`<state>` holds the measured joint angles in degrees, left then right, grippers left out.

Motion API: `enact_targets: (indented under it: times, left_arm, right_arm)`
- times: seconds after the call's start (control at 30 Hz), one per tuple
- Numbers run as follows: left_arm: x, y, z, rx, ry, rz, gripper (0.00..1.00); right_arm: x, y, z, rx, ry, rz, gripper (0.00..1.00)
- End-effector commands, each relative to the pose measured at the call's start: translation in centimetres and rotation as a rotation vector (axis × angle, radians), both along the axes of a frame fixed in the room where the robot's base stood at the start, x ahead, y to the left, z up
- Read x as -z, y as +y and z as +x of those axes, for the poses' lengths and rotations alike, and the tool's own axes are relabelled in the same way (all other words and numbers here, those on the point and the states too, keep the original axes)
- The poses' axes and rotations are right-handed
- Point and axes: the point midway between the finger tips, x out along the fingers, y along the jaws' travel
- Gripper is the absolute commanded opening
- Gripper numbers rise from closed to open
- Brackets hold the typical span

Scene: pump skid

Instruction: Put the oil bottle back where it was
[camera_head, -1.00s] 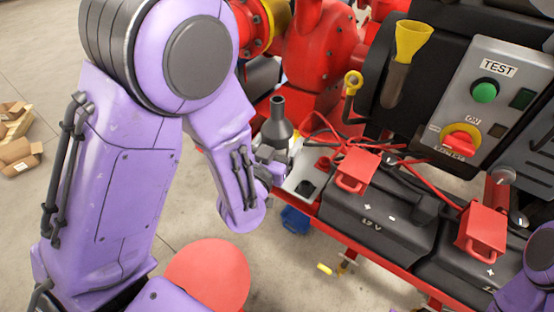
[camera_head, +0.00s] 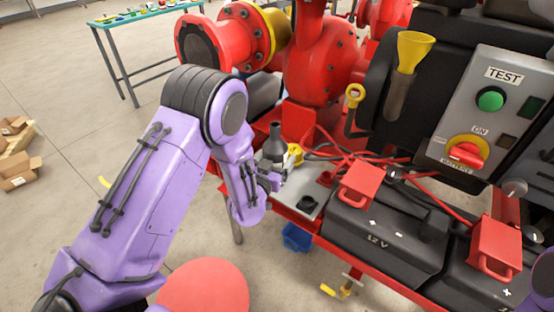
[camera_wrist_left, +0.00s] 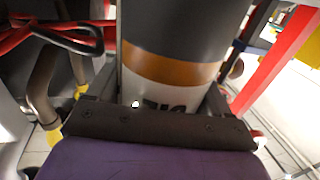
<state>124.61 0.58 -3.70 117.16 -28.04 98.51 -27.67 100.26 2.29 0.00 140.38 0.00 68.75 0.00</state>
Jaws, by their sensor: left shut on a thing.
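The oil bottle (camera_head: 275,147) is dark grey with a narrow neck and stands roughly upright at the left end of the red skid, in the head view. In the left wrist view the bottle (camera_wrist_left: 175,40) shows an orange band and a white label with partly hidden lettering. My left gripper (camera_head: 274,181) is shut around its lower body, with a jaw on each side. The bottle's base is hidden, so I cannot tell whether it touches the grey plate (camera_head: 297,193). My right gripper is out of view.
A yellow part (camera_head: 295,154) sits just right of the bottle. Red cables (camera_head: 345,150) and the batteries (camera_head: 375,235) with red terminal covers lie further right. The red pump (camera_head: 322,62) stands behind. A blue object (camera_head: 296,237) is below the plate.

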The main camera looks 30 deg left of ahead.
Motion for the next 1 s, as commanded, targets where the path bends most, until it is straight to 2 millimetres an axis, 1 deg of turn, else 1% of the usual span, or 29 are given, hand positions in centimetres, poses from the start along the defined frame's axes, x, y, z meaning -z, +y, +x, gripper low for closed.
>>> enact_targets:
  times: [0.23, 0.37, 0.4, 0.43, 0.63, 0.73, 0.77, 0.87, 1.0]
  left_arm:
    - [0.1, 0.0, 0.0, 0.000, -0.004, -0.001, 0.41]
    - [0.5, 0.0, 0.0, 0.000, -0.003, 0.000, 0.41]
    - [0.5, 0.0, 0.0, 0.000, -0.001, 0.000, 0.90]
    - [0.5, 0.0, 0.0, 0.000, -0.001, 0.000, 1.00]
    - [0.4, 0.0, 0.0, 0.000, -0.001, 0.000, 1.00]
    - [-0.1, 0.0, -0.1, 0.001, -0.001, 0.000, 1.00]
    - [0.2, -0.1, -0.5, 0.002, 0.000, 0.000, 1.00]
    - [0.4, -0.3, -2.5, 0.002, 0.002, 0.002, 1.00]
    - [0.5, -0.6, -6.3, 0.004, 0.003, 0.003, 1.00]
  right_arm:
    - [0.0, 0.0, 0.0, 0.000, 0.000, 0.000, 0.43]
    - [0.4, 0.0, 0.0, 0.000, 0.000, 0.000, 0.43]
    - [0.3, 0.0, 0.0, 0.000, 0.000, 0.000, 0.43]
    - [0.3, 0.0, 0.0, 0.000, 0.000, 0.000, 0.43]
    - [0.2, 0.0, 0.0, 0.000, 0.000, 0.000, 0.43]
    - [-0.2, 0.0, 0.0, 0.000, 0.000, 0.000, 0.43]
    - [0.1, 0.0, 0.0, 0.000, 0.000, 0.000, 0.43]
    - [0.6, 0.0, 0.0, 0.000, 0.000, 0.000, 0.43]
    - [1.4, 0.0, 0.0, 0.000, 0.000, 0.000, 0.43]
